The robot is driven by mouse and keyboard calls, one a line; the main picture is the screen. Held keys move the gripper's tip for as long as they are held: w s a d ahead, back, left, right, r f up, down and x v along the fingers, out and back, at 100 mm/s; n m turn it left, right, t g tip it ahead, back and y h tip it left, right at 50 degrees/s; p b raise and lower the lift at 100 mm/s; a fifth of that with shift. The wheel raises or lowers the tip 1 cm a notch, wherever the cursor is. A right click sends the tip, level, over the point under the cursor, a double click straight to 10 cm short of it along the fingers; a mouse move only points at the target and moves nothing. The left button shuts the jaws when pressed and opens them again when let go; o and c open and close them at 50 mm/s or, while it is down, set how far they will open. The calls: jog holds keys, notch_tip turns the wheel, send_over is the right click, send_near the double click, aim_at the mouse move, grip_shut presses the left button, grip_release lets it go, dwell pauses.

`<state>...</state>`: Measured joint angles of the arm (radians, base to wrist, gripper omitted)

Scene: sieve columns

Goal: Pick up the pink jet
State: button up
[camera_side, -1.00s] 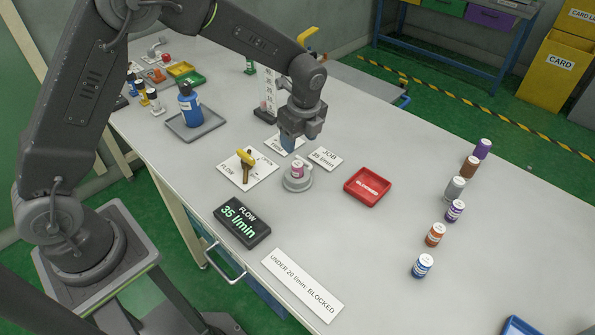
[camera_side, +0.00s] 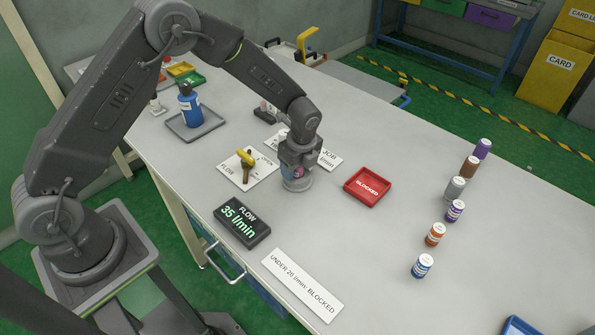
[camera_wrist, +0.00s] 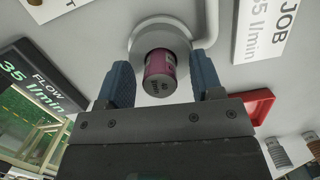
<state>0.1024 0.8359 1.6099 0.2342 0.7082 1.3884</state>
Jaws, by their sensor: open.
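The pink jet (camera_wrist: 159,70) is a small cylinder with a pink band and a grey end. It sits upright in a round grey holder (camera_side: 297,185) on the table. In the side view the jet is mostly hidden by my gripper (camera_side: 297,168), which is right above the holder. In the wrist view the two blue fingers of my gripper (camera_wrist: 164,85) are open, one on each side of the jet. A gap shows between the jet and each finger.
A red BLOCKED tray (camera_side: 367,187) lies right of the holder. A yellow-handled valve (camera_side: 247,160) stands to its left, and a FLOW display (camera_side: 242,222) reading 35 l/min in front. Several capped jets, such as the blue one (camera_side: 422,266), stand at the right.

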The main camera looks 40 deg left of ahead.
jog(key=shift+c, duration=0.2)
jog(key=c, duration=1)
jog(key=shift+o, duration=0.2)
jog(key=shift+r, duration=0.15)
